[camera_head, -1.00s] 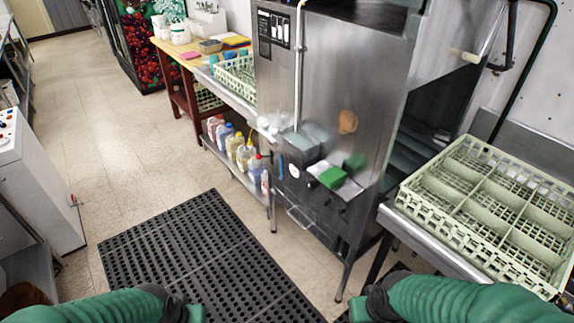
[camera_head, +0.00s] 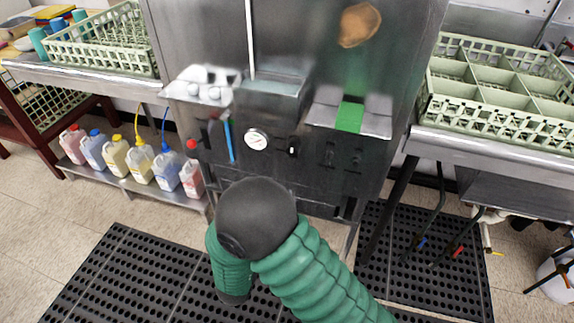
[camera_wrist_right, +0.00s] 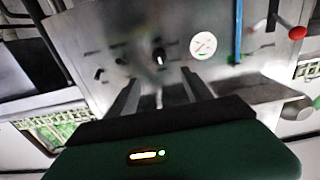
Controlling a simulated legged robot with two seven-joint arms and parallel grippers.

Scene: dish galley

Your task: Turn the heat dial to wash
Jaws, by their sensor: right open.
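A steel machine front (camera_head: 312,180) carries a round white gauge (camera_head: 256,139). Right of it is a black dial (camera_head: 293,147) with a white mark. Two darker controls (camera_head: 328,153) (camera_head: 355,160) sit further right. No lettering is readable, so I cannot tell which is the heat dial. In the right wrist view the panel appears turned over, with the marked dial (camera_wrist_right: 158,56) left of the gauge (camera_wrist_right: 203,46). My right gripper (camera_wrist_right: 160,84) is open, its fingers pointing at the panel near the marked dial, apparently empty. My arm hides this gripper in the head view. My left gripper is out of view.
A red knob (camera_head: 191,144) and a blue strip (camera_head: 229,140) are left of the gauge. Dish racks (camera_head: 105,45) (camera_head: 500,85) flank the machine. Several bottles (camera_head: 140,160) stand on a low shelf.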

